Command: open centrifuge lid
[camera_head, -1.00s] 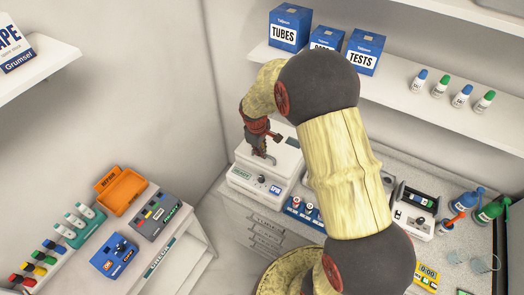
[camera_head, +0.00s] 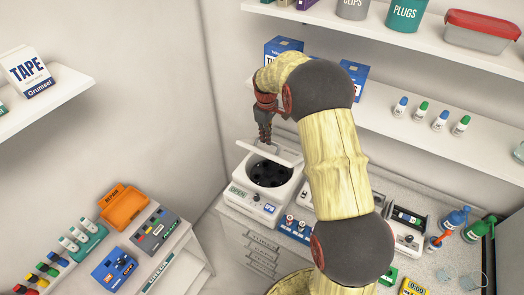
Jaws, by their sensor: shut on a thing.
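The centrifuge (camera_head: 251,200) is a white box with a dark round rotor bowl (camera_head: 270,173), standing at the left end of the counter. Its white lid (camera_head: 283,155) is raised and tilted up at the back, so the bowl shows. My gripper (camera_head: 265,140) is above the bowl at the lid's raised edge and is shut on the lid. The fingertips are small in this view, and the exact grip point is hard to see. My arm covers part of the counter to the right.
A rack of small tubes (camera_head: 295,227) stands right of the centrifuge. A shelf (camera_head: 376,110) with boxes and bottles runs above the counter. An orange bin (camera_head: 124,208) and a blue box (camera_head: 114,268) stand on the lower left unit. The space directly above the bowl's front is clear.

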